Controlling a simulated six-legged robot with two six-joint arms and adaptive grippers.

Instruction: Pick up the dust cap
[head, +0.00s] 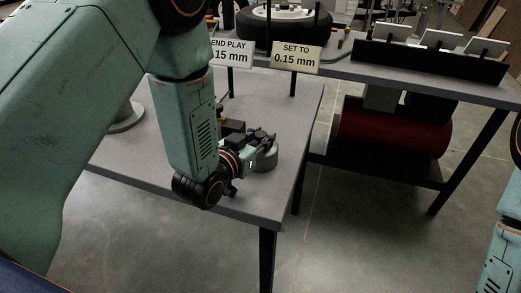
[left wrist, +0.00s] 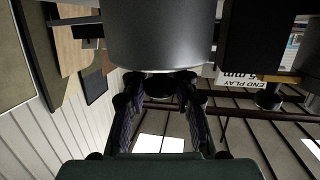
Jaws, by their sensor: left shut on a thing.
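The dust cap (head: 267,160), a small grey metal cylinder, is at the right edge of the near grey table. My left gripper (head: 264,138) is at the cap, with its fingers shut on it; the fingers hide part of the cap. In the left wrist view the cap (left wrist: 160,35) is a large dark grey cylinder at the top, and the fingertips (left wrist: 160,84) meet its lower edge. I cannot tell whether the cap touches the tabletop. My right arm shows only at the right edge; its gripper is out of view.
The near table (head: 290,110) ends just right of the cap. Two signs (head: 296,57) stand at the back by a dark wheel-like part (head: 285,28). A second bench (head: 400,78) holds a black rack (head: 430,60). A red tank (head: 385,130) lies below. Open floor is at the front right.

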